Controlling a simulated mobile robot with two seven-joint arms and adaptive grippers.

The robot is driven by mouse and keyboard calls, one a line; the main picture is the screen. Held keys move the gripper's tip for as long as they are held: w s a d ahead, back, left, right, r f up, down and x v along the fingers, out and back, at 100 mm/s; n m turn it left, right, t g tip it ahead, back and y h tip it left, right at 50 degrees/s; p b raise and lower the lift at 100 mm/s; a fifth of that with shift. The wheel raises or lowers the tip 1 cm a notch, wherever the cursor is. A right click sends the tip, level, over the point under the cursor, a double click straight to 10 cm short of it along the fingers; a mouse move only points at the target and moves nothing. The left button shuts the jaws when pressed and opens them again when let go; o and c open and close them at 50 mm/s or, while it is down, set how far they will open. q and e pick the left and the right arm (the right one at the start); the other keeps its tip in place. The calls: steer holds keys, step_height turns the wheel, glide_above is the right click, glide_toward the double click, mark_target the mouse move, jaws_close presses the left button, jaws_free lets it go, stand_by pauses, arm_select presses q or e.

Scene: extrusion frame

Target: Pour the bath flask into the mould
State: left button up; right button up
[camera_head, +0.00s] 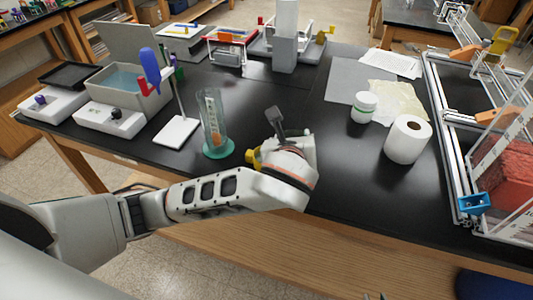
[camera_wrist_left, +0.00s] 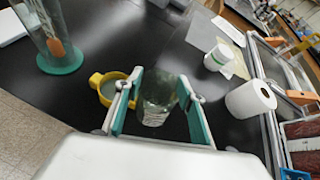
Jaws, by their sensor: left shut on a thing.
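My left gripper (camera_wrist_left: 163,88) is shut on a clear glass flask (camera_wrist_left: 156,103), held between its two green-padded fingers. In the head view the hand is over the front of the black table, and the flask is hidden there. A round yellow cup with a side handle (camera_wrist_left: 107,88), possibly the mould, is just left of the fingers in the wrist view. In the head view only a yellow edge of it (camera_head: 252,157) shows beside the hand. A tiny dark tip at the head view's bottom edge may be my right gripper; its state is unclear.
A tall glass cylinder on a green base (camera_head: 219,147) stands left of the hand. A white jar (camera_head: 363,107) and a paper roll (camera_head: 408,139) stand to the right. A water bath (camera_head: 113,82) is at the left, and an extrusion frame (camera_head: 440,150) is at the right.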

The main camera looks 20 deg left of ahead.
arm_select(q)
steer(key=shift+s+d+f+m+t+y, duration=0.1)
steer(key=shift+s+d+m+t+y, duration=0.15)
steer(key=shift+d+m+t+y, duration=0.5)
steer(key=shift+r, duration=2.45)
steer(key=s+a+f+n+g+y, duration=0.1)
steer(key=s+a, duration=0.3)
steer(key=a, duration=0.4)
steer(key=s+a+f+n+g+y, duration=0.1)
steer(key=s+a+f+n+y, duration=0.1)
steer(key=a, duration=0.6)
steer(key=shift+s+a+f, duration=0.3)
steer(key=shift+s+f, duration=0.3)
steer(key=shift+s, duration=0.3)
